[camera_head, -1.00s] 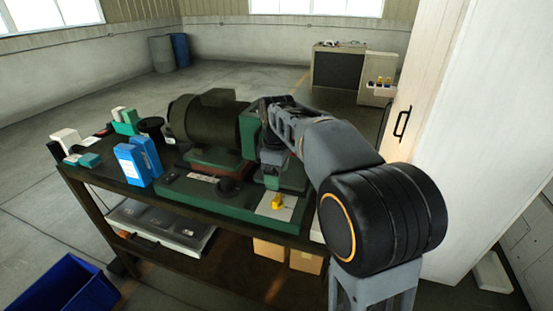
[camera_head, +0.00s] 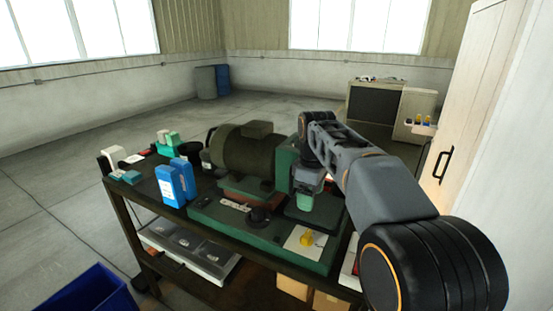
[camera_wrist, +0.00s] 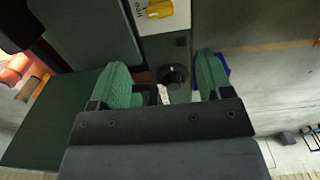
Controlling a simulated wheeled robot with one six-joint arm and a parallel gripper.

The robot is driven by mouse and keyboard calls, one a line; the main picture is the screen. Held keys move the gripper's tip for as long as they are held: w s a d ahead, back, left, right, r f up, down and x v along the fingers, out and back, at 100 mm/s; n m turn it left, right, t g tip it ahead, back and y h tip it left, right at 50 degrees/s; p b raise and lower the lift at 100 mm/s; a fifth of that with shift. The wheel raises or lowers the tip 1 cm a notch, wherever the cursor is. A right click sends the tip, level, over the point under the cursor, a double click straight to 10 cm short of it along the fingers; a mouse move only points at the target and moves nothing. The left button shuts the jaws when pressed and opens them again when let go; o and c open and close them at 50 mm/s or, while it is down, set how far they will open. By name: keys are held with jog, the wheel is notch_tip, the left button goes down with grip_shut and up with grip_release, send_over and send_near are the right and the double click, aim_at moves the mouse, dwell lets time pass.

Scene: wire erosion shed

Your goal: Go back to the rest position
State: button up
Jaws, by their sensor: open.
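My gripper (camera_wrist: 165,80) shows in the wrist view with its two green-padded fingers spread apart and nothing between them. In the head view my arm reaches over the workbench (camera_head: 130,215), and the gripper end (camera_head: 308,192) hangs above the green machine base (camera_head: 265,232). A yellow piece (camera_head: 306,238) sits on a white card on the base's front right. It also shows in the wrist view (camera_wrist: 160,8), beyond the fingers and apart from them. A black knob (camera_wrist: 175,74) on the base lies below the gap between the fingers.
A dark motor (camera_head: 243,150) stands on the bench behind the base. Two blue boxes (camera_head: 176,183) and several small boxes fill the bench's left. A blue bin (camera_head: 85,292) is on the floor. A tall pale cabinet (camera_head: 470,110) stands close at right.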

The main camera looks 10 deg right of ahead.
jog(key=s+f+m+t, duration=0.2)
jog(key=s+f+m, duration=0.3)
jog(key=s, duration=0.3)
jog(key=s+f+m+t, duration=0.2)
jog(key=s+f+m, duration=0.3)
jog(key=s, duration=0.4)
jog(key=shift+a+f+m, duration=0.25)
jog(key=shift+f+m, duration=0.1)
jog(key=shift+m, duration=0.05)
jog(key=shift+s, duration=0.1)
jog(key=shift+c, duration=0.3)
